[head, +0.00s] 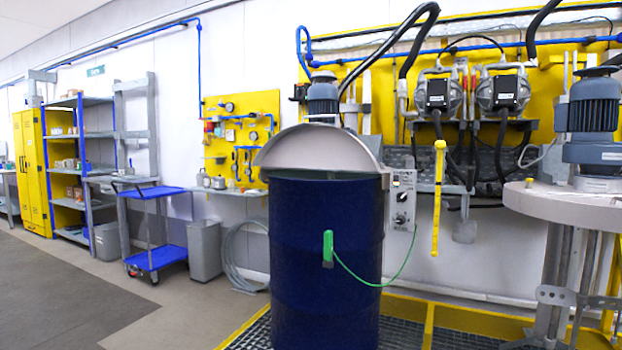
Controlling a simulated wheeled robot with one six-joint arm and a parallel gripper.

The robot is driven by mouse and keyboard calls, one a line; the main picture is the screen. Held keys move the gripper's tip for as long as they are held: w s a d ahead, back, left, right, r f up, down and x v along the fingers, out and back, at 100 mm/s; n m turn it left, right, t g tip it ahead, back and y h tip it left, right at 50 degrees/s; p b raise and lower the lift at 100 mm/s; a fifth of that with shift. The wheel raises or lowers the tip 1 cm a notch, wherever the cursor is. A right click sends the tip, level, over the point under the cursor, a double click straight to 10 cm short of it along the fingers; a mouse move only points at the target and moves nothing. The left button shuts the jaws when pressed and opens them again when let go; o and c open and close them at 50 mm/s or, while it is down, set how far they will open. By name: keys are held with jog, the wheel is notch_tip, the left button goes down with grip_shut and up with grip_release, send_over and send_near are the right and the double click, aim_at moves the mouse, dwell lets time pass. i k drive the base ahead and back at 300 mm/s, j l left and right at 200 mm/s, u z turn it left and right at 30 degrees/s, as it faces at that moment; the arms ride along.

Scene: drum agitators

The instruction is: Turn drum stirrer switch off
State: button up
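A control box (403,199) with dark knobs is fixed to the right of a dark blue drum (326,262). Its knobs are small, and I cannot tell which way the switch (401,219) points. A stirrer motor (322,97) stands above the drum, behind a grey half-round lid (318,150) that is tilted up. A green clamp (328,247) sits on the drum's front, with a green cable running right and up toward the control box. My gripper is not in view.
A second stirrer motor (594,115) on a round grey cover stands at the right. Pumps hang on the yellow wall panel. A blue trolley (152,228) and shelves (78,165) stand at the left. A yellow-edged grating lies under the drum. The left floor is clear.

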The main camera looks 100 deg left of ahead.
aim_at(402, 197)
jog(key=u, duration=3.05)
